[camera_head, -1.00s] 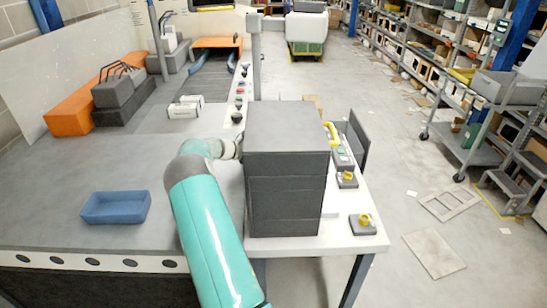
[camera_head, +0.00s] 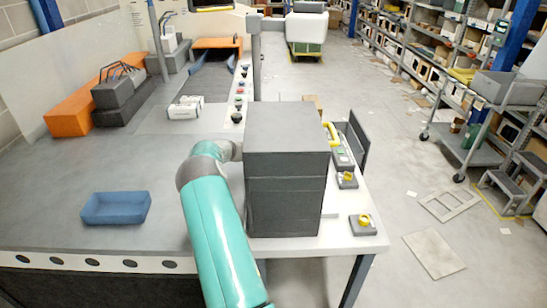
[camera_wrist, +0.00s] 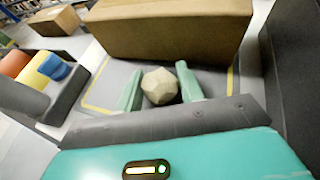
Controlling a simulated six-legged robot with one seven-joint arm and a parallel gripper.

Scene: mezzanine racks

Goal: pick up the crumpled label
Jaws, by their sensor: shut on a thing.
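The crumpled label (camera_wrist: 160,87) is a pale beige, faceted ball in the wrist view. It sits between the two green fingers of my gripper (camera_wrist: 160,74), which is shut on it. I cannot tell whether it is clear of the grey surface below it. In the head view my teal arm reaches behind a tall dark grey cabinet (camera_head: 287,165), which hides my gripper and the label.
In the wrist view a brown cardboard box (camera_wrist: 170,35) stands just beyond my fingers, with a yellow-outlined area (camera_wrist: 100,92) beneath. Orange, yellow and blue round parts (camera_wrist: 45,70) lie left. In the head view a blue tray (camera_head: 115,221) sits on the grey bench, with free room around it.

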